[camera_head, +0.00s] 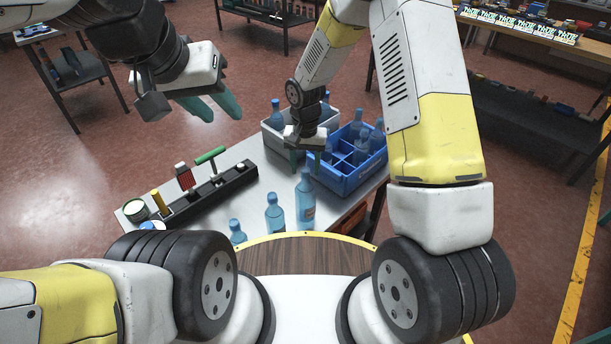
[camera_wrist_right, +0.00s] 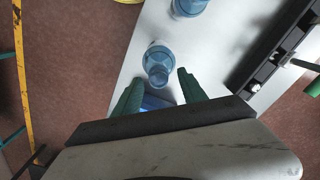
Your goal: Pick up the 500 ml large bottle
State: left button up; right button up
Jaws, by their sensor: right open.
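Three blue bottles stand at the near edge of the grey table. The tallest bottle (camera_head: 306,203), with an orange mark, is on the right; a medium bottle (camera_head: 275,213) and a smaller bottle (camera_head: 237,233) stand to its left. My right gripper (camera_head: 305,161) is open and empty, pointing down just behind the tallest bottle. In the right wrist view, a bottle (camera_wrist_right: 158,64), probably the tallest, lies just ahead of the open fingertips (camera_wrist_right: 157,76), not held; another bottle (camera_wrist_right: 188,6) is at the top. My left gripper (camera_head: 212,106) hangs open and empty left of the table.
A blue divided crate (camera_head: 345,176) with bottles stands behind and right of the right gripper; a grey crate (camera_head: 318,123) with bottles is behind it. A black rack (camera_head: 205,193) with tools lies on the table's left. Bare table (camera_head: 245,200) lies between rack and bottles.

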aim_at(305, 194)
notch_tip(305, 194, down, 3)
jog(key=shift+f, duration=0.15)
jog(key=shift+c, duration=0.4)
grip_shut()
